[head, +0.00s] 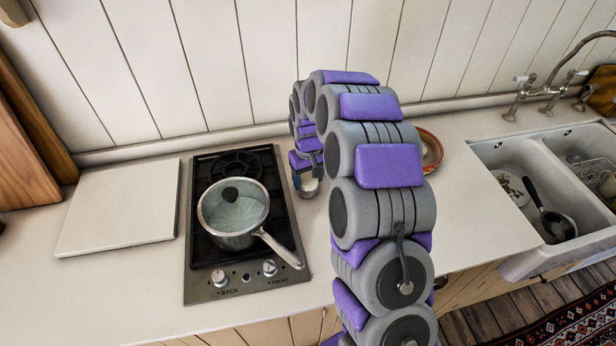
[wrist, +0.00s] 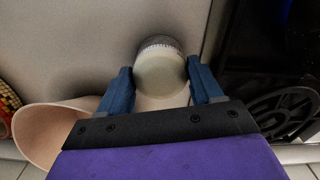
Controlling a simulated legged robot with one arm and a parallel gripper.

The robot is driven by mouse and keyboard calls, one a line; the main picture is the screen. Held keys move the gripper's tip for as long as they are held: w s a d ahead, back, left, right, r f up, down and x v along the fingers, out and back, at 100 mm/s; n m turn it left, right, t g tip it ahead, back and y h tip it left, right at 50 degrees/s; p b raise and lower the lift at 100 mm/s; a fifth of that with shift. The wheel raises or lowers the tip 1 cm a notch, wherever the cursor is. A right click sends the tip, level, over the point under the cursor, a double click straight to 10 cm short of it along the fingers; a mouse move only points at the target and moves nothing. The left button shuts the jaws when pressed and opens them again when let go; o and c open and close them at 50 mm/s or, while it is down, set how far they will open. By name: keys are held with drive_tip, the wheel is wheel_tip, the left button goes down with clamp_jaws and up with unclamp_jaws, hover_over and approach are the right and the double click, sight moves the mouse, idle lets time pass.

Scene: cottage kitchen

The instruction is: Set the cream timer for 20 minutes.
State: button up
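The cream timer (wrist: 160,76) stands on the counter, a round body with a grey top ring and small marks around its rim. In the head view the timer (head: 309,190) shows small and partly covered, just right of the hob. My gripper (wrist: 159,66) reaches over it with one blue finger on either side. Narrow gaps seem to show between fingers and timer, so the fingers look open around it. In the head view my gripper (head: 306,170) is small, directly above the timer. The dial's setting is too small to read.
The black gas hob (head: 238,163) carries a lidded pan (head: 233,212), its handle pointing toward the front right. A pale pink bowl-like vessel (wrist: 50,130) is close to my gripper's left side. An orange-rimmed bowl (head: 432,150) is partly behind my arm. A double sink (head: 550,165) is at right.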

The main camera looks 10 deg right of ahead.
sight(308, 179)
drive_tip(key=c, duration=0.5)
drive_tip(key=shift+r+m+p, duration=0.1)
drive_tip(key=shift+m+p, duration=0.3)
drive_tip(key=shift+p, duration=0.05)
drive_tip(key=o, duration=1.1)
drive_tip(key=shift+c, duration=0.2)
wheel_tip(308, 179, up, 17)
drive_tip(key=p, duration=0.3)
drive_tip(key=shift+a+r, duration=0.1)
